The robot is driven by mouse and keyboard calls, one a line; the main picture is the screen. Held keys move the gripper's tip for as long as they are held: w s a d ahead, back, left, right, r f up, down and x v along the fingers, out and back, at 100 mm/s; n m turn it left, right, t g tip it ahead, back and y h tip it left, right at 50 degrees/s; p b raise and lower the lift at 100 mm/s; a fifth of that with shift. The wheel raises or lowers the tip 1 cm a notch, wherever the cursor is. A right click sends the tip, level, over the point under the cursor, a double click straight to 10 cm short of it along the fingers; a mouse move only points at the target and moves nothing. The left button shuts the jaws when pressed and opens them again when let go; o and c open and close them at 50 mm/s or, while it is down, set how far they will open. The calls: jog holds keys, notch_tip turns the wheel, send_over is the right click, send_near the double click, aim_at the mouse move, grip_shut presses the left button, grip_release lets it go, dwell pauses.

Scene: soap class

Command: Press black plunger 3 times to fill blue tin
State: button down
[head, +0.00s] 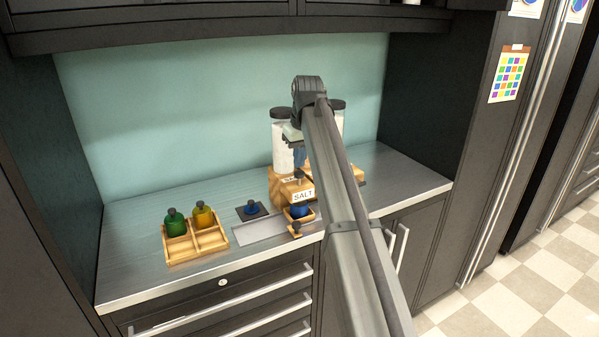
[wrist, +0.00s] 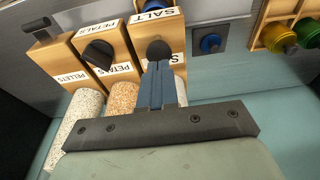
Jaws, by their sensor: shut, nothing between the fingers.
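The SALT dispenser is a wooden block (wrist: 170,22) with a black plunger (wrist: 159,49) on it. My gripper (wrist: 158,66) is shut and empty, with its blue fingertips right at the plunger; I cannot tell whether they touch. In the head view my gripper (head: 301,158) points down over the dispenser, partly hidden by my arm. The blue tin (head: 299,211) stands in a small wooden holder in front of the block, below the SALT label (head: 303,195). Its inside cannot be made out. A blue lid with a black knob (head: 250,209) lies on a dark square pad.
Two more dispensers, PETALS (wrist: 104,50) and PELLETS (wrist: 62,50), stand beside it, each with a black plunger. A wooden tray (head: 183,250) holds a green tin (head: 175,224) and a yellow tin (head: 203,216). The counter's right end is clear.

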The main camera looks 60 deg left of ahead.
jog(key=shift+f, duration=0.5)
jog(key=shift+f, duration=0.95)
jog(key=shift+r, duration=1.4)
